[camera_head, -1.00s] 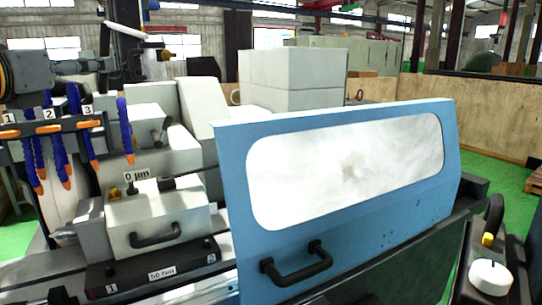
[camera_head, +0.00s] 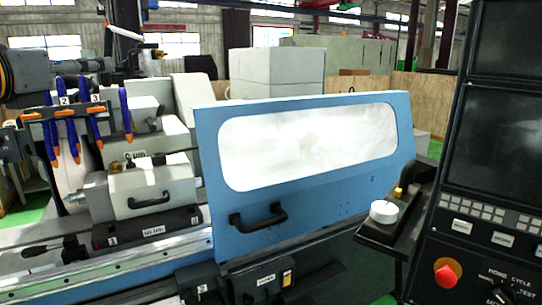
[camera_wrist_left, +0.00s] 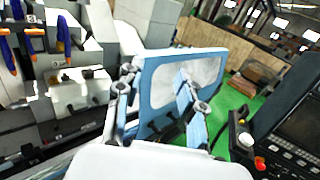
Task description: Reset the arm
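My left gripper (camera_wrist_left: 157,76) shows in the left wrist view. Its two jointed fingers are spread well apart with nothing between them. The blue guard door (camera_head: 305,190) of the grinder, with its large window, lies beyond the fingers; it also shows in the wrist view (camera_wrist_left: 152,98). I cannot tell how far the fingers are from the door. The head view shows no arm or gripper clearly. My right gripper is in neither view.
The black door handle (camera_head: 258,215) sticks out low on the door. A control panel (camera_head: 490,150) with a red button (camera_head: 446,272) stands at the right. A white knob (camera_head: 384,211) is left of it. Coolant hoses (camera_head: 75,135) hang at the left. Green floor is open behind.

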